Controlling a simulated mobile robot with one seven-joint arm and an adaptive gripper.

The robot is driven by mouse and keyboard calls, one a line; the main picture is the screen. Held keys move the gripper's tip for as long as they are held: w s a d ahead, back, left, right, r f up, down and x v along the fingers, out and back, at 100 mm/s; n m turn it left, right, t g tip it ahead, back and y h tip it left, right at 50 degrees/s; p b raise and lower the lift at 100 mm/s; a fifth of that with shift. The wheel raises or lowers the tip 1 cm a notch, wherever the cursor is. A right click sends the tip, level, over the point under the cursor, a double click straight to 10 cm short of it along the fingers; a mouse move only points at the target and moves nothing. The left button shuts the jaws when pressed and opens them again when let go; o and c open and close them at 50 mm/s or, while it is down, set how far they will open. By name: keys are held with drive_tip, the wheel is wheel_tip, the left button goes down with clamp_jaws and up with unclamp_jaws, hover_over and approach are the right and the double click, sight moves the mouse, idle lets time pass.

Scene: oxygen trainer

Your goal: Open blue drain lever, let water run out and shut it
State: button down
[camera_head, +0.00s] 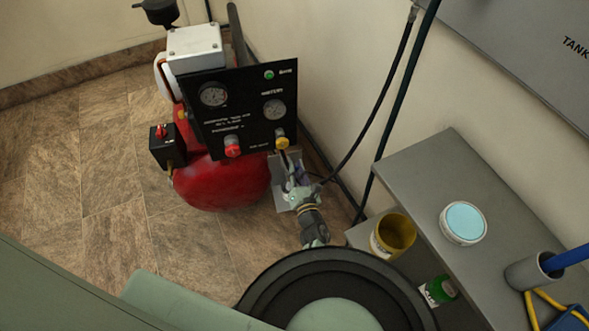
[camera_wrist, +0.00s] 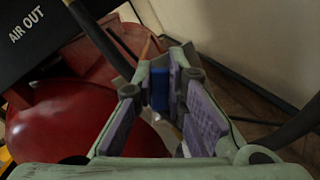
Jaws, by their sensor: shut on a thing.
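The blue drain lever (camera_wrist: 159,89) shows as a blue upright piece between the two finger pads in the wrist view. My gripper (camera_wrist: 165,84) is shut on it, with the purple pads on either side. In the head view my gripper (camera_head: 289,181) is low at the right side of the red tank (camera_head: 215,187), below the black gauge panel (camera_head: 240,112). The lever cannot be made out there. The drain outlet is hidden, and I cannot tell whether water is running or how far the lever is turned.
A grey bench (camera_head: 410,195) stands at the right with a light-blue-topped tin (camera_head: 463,222). A yellow can (camera_head: 392,236) and a green container (camera_head: 439,290) are near its side. Black hoses (camera_head: 385,95) run along the wall. Tiled floor (camera_head: 110,190) is clear at the left.

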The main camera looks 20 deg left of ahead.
drive_tip(key=shift+w+d+f+m+b, duration=0.3)
drive_tip(key=shift+f+m, duration=0.3)
drive_tip(key=shift+m, duration=1.45)
drive_tip(key=shift+w+d+f+m+b, duration=0.15)
drive_tip(key=shift+d+f+m+b, duration=0.35)
drive_tip(key=shift+m, duration=1.5)
drive_tip(key=shift+w+d+f+m+b, duration=0.2)
drive_tip(key=shift+f+m, duration=0.55)
drive_tip(key=shift+m, duration=1.3)
drive_tip(key=c, duration=1.6)
unclamp_jaws()
drive_tip(key=shift+f, duration=0.1)
wheel_tip(320, 180, up, 10)
